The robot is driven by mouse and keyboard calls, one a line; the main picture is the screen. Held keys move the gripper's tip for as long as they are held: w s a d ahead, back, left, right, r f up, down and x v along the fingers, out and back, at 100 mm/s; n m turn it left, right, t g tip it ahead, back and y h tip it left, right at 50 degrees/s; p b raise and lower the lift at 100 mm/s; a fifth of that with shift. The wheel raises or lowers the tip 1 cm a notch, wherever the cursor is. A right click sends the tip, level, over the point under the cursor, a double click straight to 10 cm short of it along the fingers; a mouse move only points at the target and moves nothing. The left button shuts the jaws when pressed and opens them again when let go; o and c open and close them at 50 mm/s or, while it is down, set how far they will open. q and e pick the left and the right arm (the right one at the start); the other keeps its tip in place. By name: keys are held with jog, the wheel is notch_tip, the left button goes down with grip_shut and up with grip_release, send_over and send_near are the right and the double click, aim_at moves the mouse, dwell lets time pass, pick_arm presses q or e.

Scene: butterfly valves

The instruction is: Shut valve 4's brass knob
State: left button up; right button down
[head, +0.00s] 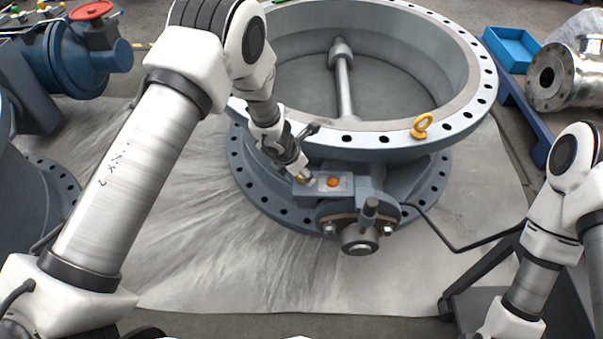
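The large grey-blue butterfly valve (262,172) lies on a pale sheet, its round opening facing up. A small grey block (318,187) on its near side carries an orange round cap (333,182). My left gripper (301,174) reaches down to the left end of this block. A small brass-yellow part (304,177) shows at its fingertips, most of it hidden by the gripper. I cannot tell whether the fingers are closed on it. No valve number is readable. My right arm shows at the right edge, but its gripper is out of view.
A shaft end with a dark lever (369,212) sticks out in front. A black cable (455,246) runs right. A blue tray (512,48) and metal pipe fitting (566,76) lie at the back right.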

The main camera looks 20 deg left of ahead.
pick_arm(q)
grip_shut()
jog(key=shift+r, duration=0.1)
